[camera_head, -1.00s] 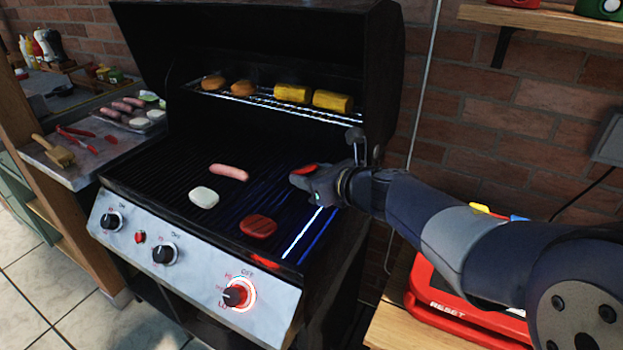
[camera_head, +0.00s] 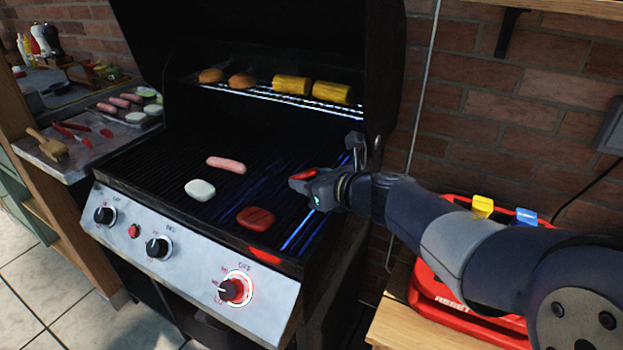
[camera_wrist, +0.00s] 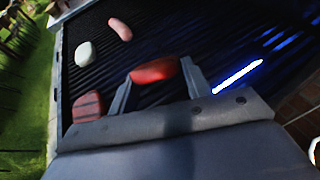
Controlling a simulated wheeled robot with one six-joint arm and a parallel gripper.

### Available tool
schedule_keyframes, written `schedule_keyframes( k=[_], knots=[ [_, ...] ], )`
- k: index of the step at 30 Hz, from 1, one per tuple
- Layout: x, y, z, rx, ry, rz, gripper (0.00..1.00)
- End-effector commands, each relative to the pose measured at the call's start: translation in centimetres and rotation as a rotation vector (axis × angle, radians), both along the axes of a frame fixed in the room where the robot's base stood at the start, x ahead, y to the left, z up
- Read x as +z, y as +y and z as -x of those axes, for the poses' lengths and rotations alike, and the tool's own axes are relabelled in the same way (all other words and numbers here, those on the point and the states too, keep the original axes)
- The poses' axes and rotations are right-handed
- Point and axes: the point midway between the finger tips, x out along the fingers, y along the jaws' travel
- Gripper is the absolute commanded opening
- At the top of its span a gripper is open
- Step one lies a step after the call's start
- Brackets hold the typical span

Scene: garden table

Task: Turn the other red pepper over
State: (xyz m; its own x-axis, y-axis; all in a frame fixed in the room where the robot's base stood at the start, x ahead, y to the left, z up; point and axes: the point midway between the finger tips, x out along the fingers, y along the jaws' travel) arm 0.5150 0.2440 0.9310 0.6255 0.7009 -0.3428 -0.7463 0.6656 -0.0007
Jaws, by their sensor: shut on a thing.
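My gripper (camera_head: 298,181) is over the right side of the grill grate (camera_head: 160,158). It is shut on a red pepper (camera_head: 303,174), which also shows between the two fingers in the wrist view (camera_wrist: 154,71). The held pepper appears to be above the grate. The other red pepper piece (camera_head: 256,218) lies on the grate near the front right. In the wrist view this pepper (camera_wrist: 88,106) shows dark grill stripes, left of my gripper.
A sausage (camera_head: 226,164) and a pale white slice (camera_head: 200,190) lie on the grate. The upper rack (camera_head: 260,94) holds two corn pieces (camera_head: 292,85) and two buns (camera_head: 242,80). A red object (camera_head: 265,256) rests at the front edge. The open lid (camera_head: 240,35) stands behind.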

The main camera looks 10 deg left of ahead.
Motion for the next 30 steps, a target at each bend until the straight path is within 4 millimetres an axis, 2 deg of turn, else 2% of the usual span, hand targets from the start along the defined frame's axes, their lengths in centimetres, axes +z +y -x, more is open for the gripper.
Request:
schedule_keyframes(
  k=[16, 17, 26, 30],
  knots=[
    [-1.8, 0.0, 0.0, 0.0, 0.0, 0.0, 0.21],
    [-1.8, 0.0, 0.0, 0.0, 0.0, 0.0, 0.47],
    [-1.7, 0.0, 0.0, 0.0, 0.0, 0.0, 0.72],
    [-1.7, 0.0, 0.0, 0.0, 0.0, 0.0, 0.72]
  ],
)
